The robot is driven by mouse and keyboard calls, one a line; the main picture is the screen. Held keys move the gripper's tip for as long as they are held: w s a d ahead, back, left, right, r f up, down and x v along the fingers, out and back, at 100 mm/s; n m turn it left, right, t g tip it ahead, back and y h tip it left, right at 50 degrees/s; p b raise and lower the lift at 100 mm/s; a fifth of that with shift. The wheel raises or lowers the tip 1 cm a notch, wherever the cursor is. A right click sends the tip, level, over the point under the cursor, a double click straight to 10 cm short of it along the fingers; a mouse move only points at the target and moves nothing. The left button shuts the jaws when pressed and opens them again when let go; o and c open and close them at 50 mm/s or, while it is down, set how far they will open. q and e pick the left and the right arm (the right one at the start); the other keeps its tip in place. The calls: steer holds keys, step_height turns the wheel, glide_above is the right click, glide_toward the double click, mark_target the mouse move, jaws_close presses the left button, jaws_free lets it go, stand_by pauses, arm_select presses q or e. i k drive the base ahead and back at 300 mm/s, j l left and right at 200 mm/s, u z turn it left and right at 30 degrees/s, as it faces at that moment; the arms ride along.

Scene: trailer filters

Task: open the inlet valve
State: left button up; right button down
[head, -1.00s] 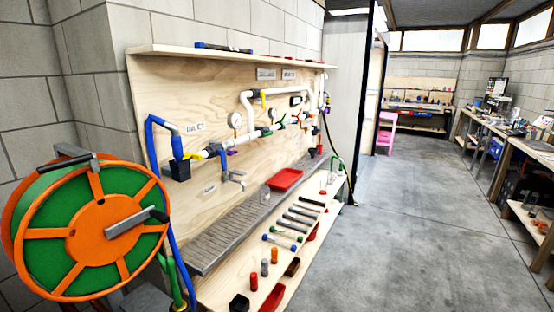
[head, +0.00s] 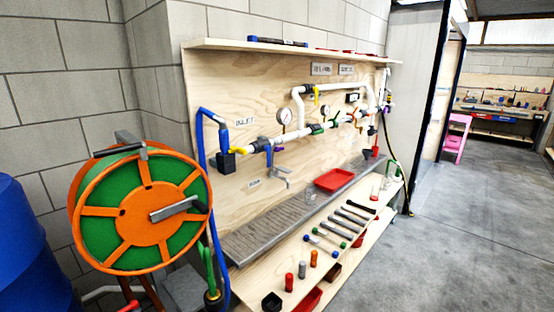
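The plywood filter board (head: 225,80) stands against the block wall in the head view. A label (head: 245,121) that seems to read INLET is fixed near its left side. A blue hose (head: 201,150) loops up and over beside it and ends at a dark block (head: 226,162). A small yellow handle (head: 240,152) sits on the pipe just right of that block, at the inlet end. White pipe (head: 297,136) runs on to the right with gauges (head: 284,116) and coloured fittings. Neither of my grippers is in view.
An orange and green hose reel (head: 145,212) stands in front at left, with a blue barrel (head: 30,255) at the edge. The grey floor (head: 440,255) at right is clear.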

mark_target(268, 148)
steer(key=i+l, duration=0.2)
steer(key=l, duration=0.15)
steer(key=i+l, duration=0.2)
steer(key=i+l+u, duration=0.1)
steer(key=i+l, duration=0.15)
steer(key=l, duration=0.2)
steer(key=i+l, duration=0.15)
steer(key=l, duration=0.2)
steer(key=i+l, duration=0.2)
steer(key=l, duration=0.15)
steer(key=i+j+u, duration=0.05)
